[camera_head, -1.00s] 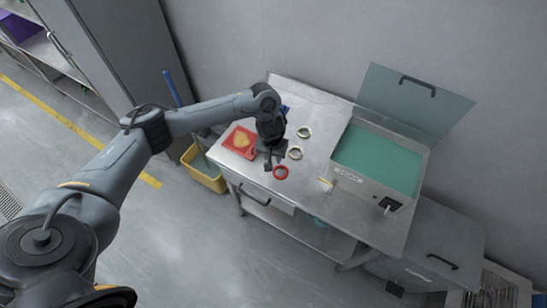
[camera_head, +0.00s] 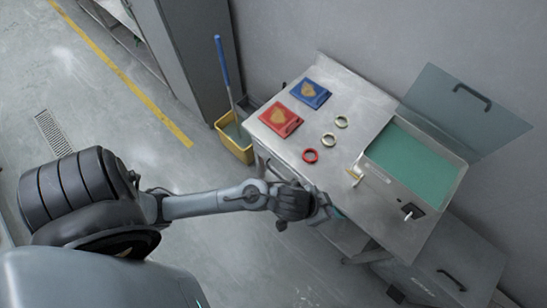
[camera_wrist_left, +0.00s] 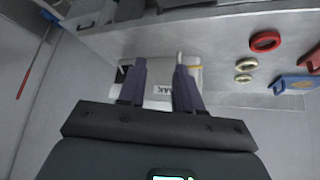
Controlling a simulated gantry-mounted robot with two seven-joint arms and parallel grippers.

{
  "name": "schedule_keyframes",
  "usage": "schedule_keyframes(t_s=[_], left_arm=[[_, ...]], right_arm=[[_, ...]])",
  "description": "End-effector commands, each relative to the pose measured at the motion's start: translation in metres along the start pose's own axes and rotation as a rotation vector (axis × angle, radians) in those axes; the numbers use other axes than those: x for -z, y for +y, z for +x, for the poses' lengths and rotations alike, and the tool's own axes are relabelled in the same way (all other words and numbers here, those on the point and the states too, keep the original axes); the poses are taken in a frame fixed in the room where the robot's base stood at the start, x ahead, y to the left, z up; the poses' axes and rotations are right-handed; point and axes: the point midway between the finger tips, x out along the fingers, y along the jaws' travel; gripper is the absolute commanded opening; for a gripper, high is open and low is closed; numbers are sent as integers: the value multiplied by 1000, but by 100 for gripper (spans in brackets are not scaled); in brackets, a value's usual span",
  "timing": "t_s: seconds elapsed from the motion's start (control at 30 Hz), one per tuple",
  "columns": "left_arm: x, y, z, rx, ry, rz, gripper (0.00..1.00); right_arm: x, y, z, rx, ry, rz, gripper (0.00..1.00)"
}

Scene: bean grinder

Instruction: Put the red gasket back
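The red gasket (camera_head: 310,155), a small ring, lies flat on the metal table (camera_head: 365,95), in front of two pale metal rings. It also shows at the right of the left wrist view (camera_wrist_left: 265,41). The machine (camera_head: 412,165) with a green-filled basin stands on the right of the table, its lid open. My left gripper (camera_head: 330,208) is at the table's front edge, away from the gasket. In the left wrist view the fingers (camera_wrist_left: 158,80) are apart with nothing held, and the machine shows beyond them. My right gripper is out of view.
Pale rings (camera_head: 341,122) (camera_head: 328,140) lie beside the gasket. A red tray (camera_head: 281,118) and a blue tray (camera_head: 311,93) sit at the table's left. A yellow bucket (camera_head: 236,145) with a blue-handled mop stands left. A grey cabinet (camera_head: 440,260) is at lower right.

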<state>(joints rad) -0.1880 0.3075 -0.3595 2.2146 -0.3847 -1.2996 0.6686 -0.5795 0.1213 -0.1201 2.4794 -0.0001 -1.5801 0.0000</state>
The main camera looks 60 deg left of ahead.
Motion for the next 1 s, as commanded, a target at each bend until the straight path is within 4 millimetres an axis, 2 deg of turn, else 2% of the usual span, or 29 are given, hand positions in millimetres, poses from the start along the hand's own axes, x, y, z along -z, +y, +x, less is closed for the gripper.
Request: schedule_keyframes(t_s=[0.03, 0.2, 0.3, 0.4, 0.53, 0.83, 1.0], left_arm=[[-18, -9, -13, 20, -39, -18, 34], [-69, -43, -50, 80, -176, -30, 34], [-92, -56, -66, 91, -239, -34, 34], [-106, -62, -77, 94, -278, -33, 34], [-112, -66, -82, 94, -298, -32, 34], [-112, -66, -83, 94, -298, -29, 34], [-103, -65, -94, 94, -298, -29, 34]], right_arm=[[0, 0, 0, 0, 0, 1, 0], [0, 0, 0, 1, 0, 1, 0], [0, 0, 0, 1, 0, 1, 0], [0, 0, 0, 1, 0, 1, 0], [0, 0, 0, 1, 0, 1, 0], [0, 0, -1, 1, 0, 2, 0], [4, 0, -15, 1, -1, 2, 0]])
